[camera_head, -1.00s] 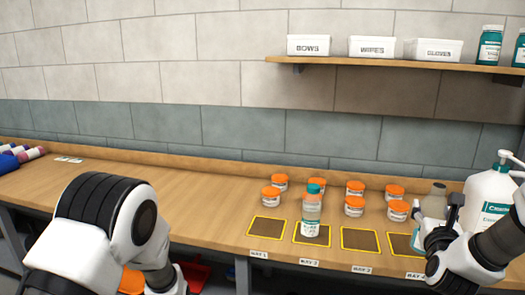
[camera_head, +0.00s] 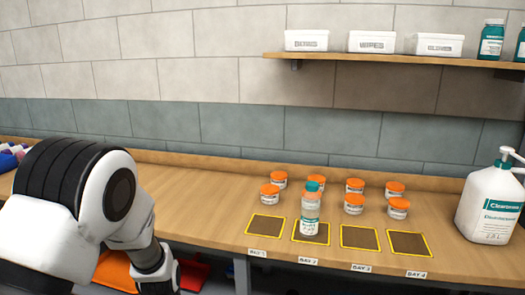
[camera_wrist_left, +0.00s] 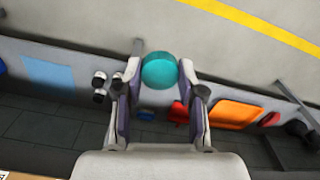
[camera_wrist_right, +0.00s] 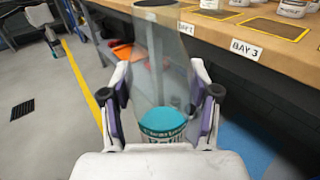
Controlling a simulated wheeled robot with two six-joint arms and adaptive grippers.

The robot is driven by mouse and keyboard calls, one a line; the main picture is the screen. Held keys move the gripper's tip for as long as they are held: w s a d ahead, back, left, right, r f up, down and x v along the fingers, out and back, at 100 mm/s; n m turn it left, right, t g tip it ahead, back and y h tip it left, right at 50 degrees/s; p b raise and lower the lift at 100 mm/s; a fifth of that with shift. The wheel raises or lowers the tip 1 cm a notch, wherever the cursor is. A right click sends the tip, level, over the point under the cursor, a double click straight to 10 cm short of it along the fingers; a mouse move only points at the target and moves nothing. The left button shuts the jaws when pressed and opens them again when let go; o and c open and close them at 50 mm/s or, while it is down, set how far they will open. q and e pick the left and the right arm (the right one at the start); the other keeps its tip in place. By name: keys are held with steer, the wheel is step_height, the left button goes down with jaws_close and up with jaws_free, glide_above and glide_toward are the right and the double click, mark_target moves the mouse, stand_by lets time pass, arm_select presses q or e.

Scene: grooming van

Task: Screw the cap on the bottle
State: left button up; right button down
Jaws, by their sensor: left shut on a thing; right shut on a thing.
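A round teal cap (camera_wrist_left: 159,70) sits between the two fingers of my left gripper (camera_wrist_left: 160,74), which is shut on it in the left wrist view. My right gripper (camera_wrist_right: 160,72) is shut on a clear bottle (camera_wrist_right: 160,50) in the right wrist view. The bottle has teal liquid and a printed label (camera_wrist_right: 165,134) at its near end. I cannot tell how it is tilted. Cap and bottle are apart, as neither shows in the other's wrist view. In the head view my left arm is at lower left; both gripper tips are out of sight.
A second bottle (camera_head: 310,212) with a teal cap stands on the Bay 2 mat. The Bay 1 (camera_head: 265,225), Bay 3 (camera_head: 359,238) and Bay 4 (camera_head: 408,243) mats are empty. Several orange-lidded jars (camera_head: 354,204) stand behind. A white pump jug (camera_head: 490,204) is at right.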

steer(key=s+a+f+n+g+y, duration=0.3)
steer(key=a+f, duration=0.1)
steer(key=shift+f+g, duration=0.25)
steer(key=shift+g, duration=0.05)
steer(key=w+a+r, duration=0.2)
steer(key=a, duration=1.2)
steer(key=shift+w+a, duration=0.15)
steer(key=shift+a, duration=0.05)
steer(key=shift+d, duration=0.1)
steer(key=s+d+f+m+t+h, duration=0.2)
steer(key=d+m+t+h, duration=0.3)
steer(key=d, duration=0.9)
steer(key=shift+h, duration=0.5)
